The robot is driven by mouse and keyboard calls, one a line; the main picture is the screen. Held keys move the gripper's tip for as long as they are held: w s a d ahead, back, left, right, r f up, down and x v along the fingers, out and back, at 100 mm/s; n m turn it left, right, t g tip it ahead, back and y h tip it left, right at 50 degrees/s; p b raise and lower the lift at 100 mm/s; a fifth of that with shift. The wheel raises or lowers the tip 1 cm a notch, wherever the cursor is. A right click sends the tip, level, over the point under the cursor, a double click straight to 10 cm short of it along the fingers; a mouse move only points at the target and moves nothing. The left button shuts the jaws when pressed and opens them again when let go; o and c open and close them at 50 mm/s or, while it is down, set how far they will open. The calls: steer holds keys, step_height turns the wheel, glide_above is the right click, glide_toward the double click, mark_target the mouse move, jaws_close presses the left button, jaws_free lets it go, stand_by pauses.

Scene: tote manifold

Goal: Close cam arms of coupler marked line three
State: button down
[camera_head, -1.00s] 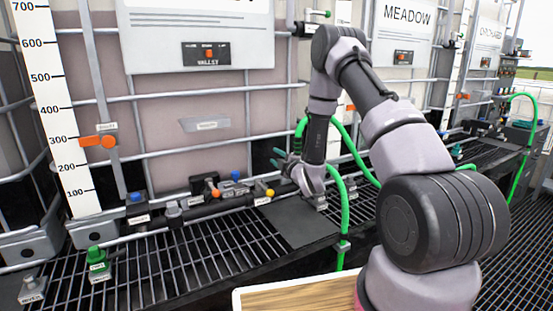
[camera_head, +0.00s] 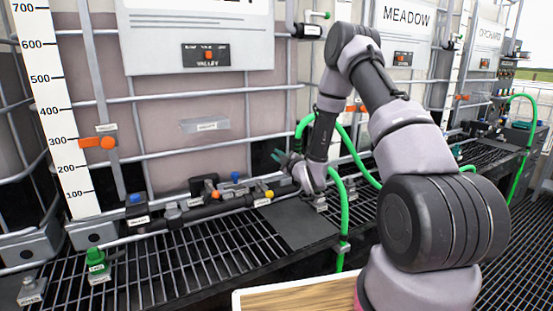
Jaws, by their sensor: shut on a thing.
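A dark pipe manifold (camera_head: 215,208) with blue, orange and yellow parts runs to the left of the gripper. I cannot read "line three" on any coupler, and the state of the cam arms cannot be told. Green hoses (camera_head: 343,205) rise beside and behind my wrist.
A green-capped fitting (camera_head: 97,258) sits on the grating (camera_head: 190,262). A dark flat plate (camera_head: 297,225) lies below the gripper. A wooden-topped surface (camera_head: 295,297) is at the front.

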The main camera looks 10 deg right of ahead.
steer(key=shift+w+d+r+m, duration=0.1)
steer(key=shift+d+r+m, duration=0.2)
steer(key=shift+m, duration=0.9)
steer(key=shift+w+d+r+m, duration=0.15)
steer(key=shift+d+m, duration=0.3)
steer(key=shift+m, duration=0.75)
steer(key=shift+w+d+r+m, duration=0.1)
steer(key=shift+d+r+m, duration=0.2)
steer(key=shift+m, duration=0.9)
steer(key=shift+d, duration=0.1)
steer(key=c, duration=0.9)
jaws_free()
